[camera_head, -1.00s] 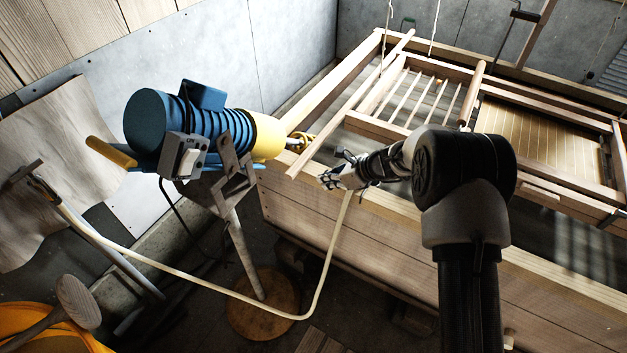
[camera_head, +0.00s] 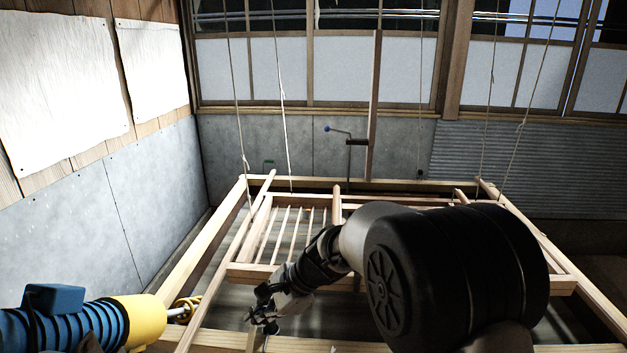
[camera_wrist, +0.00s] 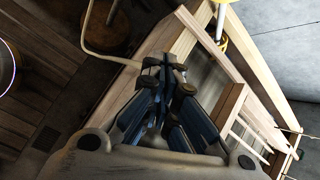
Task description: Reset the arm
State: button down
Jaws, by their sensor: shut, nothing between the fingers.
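My gripper (camera_head: 262,318) is over the near left part of the wooden vat, close to its front edge. In the wrist view my gripper (camera_wrist: 165,68) shows with its fingertips together and nothing between them. The arm reaches in from the lower right in the head view and bends toward the left. My own arm hides much of the middle and right of the frame behind it.
The wooden vat's front rim (camera_head: 215,340) lies just below my gripper. A slatted wooden frame (camera_head: 262,270) rests across it. Several ropes (camera_head: 285,120) hang from above. A blue and yellow motor (camera_head: 140,318) stands at the lower left.

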jog(key=s+d+r+n+t+h, duration=0.1)
jog(key=s+d+r+n+h, duration=0.1)
jog(key=s+d+r+n, duration=0.5)
jog(key=s+d+r+n+t+h, duration=0.1)
jog(key=s+d+r+n+h, duration=0.1)
jog(key=s+d, duration=0.7)
jog(key=s+d+r+n+t+h, duration=0.1)
jog(key=s+d+r+n+h, duration=0.1)
jog(key=s+d, duration=0.8)
jog(key=shift+s+n+h, duration=0.8)
jog(key=shift+s+n, duration=0.2)
jog(key=shift+s, duration=0.05)
